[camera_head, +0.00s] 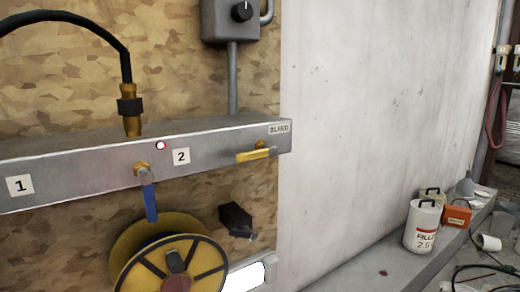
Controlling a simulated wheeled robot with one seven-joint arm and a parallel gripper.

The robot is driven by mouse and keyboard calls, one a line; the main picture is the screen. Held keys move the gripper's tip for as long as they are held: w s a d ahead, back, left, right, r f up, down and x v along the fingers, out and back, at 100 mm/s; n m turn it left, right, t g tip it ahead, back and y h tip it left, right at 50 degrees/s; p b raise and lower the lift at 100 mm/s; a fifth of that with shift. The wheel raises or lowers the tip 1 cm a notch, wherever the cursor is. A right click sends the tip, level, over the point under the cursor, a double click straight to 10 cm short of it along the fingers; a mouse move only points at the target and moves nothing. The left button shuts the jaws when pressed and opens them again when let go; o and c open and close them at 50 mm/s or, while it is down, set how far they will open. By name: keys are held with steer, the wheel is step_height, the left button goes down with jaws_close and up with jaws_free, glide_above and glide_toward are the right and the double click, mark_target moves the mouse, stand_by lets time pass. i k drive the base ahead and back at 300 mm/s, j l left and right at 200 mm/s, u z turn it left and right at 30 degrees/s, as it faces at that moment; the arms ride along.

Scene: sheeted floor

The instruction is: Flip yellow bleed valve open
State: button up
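The yellow bleed valve handle (254,154) sits on the front face of a grey metal manifold bar (85,167), near its right end. The handle lies nearly level, pointing left from its brass pivot. A small label reading roughly "BLEED" (279,128) is just above and right of it. A blue valve handle (150,203) hangs straight down from a brass fitting, near the label "2" (181,156). My gripper does not show in this view.
A black hose (100,30) rises from a brass fitting on the bar. A yellow reel (165,255) and a black box-like fixture (236,219) are below. A grey box with a knob (231,18) is above. White canisters (422,226) stand on a ledge at right.

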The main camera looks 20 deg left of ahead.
mark_target(253, 152)
steer(key=j+u, duration=0.15)
steer(key=u, duration=1.55)
